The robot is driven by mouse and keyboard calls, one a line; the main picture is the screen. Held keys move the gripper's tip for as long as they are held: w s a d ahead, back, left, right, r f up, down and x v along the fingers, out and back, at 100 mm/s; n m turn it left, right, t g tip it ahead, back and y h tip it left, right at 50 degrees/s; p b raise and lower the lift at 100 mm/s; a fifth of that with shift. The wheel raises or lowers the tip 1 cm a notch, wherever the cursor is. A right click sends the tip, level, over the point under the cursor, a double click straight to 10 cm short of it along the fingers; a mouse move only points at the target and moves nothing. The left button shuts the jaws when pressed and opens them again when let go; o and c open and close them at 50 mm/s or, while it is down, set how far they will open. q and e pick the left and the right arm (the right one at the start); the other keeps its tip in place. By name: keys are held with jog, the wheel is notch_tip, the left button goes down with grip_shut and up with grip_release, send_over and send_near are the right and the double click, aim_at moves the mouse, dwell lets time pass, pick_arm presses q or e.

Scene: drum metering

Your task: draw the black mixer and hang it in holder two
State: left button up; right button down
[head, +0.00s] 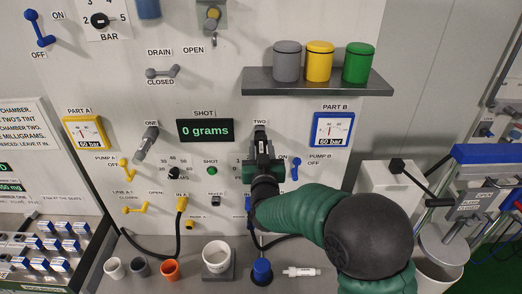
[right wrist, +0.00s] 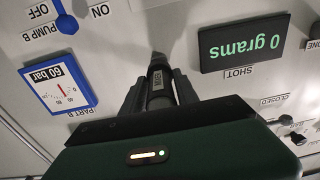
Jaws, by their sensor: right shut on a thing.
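My right gripper (head: 262,172) is at the wall panel just below the label TWO (head: 259,122). In the right wrist view its two fingers (right wrist: 158,95) are shut on the black mixer (right wrist: 161,78), a dark cylinder with lettering on its side. The mixer's far end points at the panel. In the head view the dark upper end of the mixer (head: 260,138) shows under the label, and the gripper hides the rest. I cannot tell whether it touches holder two, which is mostly hidden. My left gripper is not in view.
A grey tool (head: 147,142) hangs under the label ONE. The Part B gauge (head: 332,129) and blue Pump B lever (head: 296,169) are close right of my gripper. A shelf (head: 318,82) with three canisters is above. A white cup (head: 217,255) and smaller cups stand below.

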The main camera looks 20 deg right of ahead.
jog(key=shift+w+d, duration=0.15)
jog(key=shift+w, duration=0.2)
jog(key=shift+w+d+f, duration=0.15)
jog(key=shift+w, duration=0.15)
jog(key=shift+w+d, duration=0.1)
jog(key=shift+w, duration=0.25)
jog(key=c, duration=1.1)
grip_release()
jog(key=shift+c, duration=0.2)
jog(key=shift+o, duration=1.4)
jog(key=shift+d, duration=0.15)
jog(key=shift+s, duration=0.1)
